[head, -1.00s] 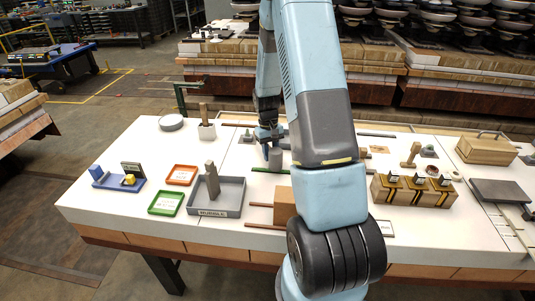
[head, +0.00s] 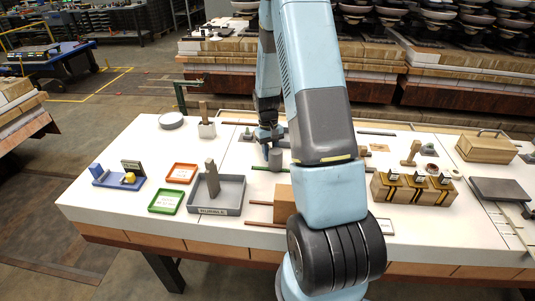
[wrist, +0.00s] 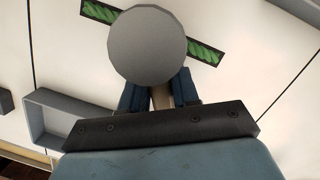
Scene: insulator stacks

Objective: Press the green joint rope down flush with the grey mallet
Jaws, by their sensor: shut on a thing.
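My gripper (head: 268,136) is shut on the handle of the grey mallet (head: 276,157) over the middle of the table. In the wrist view the mallet's round grey head (wrist: 148,45) sits in front of the fingers, with part of the handle between them. The green joint rope (wrist: 205,52) lies in a dark straight slot running under the head. Green twisted lengths show on both sides; the middle is hidden by the head. In the head view the rope (head: 259,168) is a thin dark-green line at the head's base. Whether the head touches it I cannot tell.
A grey tray (head: 233,207) holding an upright grey piece, a green tray (head: 166,202) and an orange tray (head: 181,173) stand at left. A brown block (head: 283,204) stands in front. A wooden rack (head: 413,194) is at right. My arm hides part of the table.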

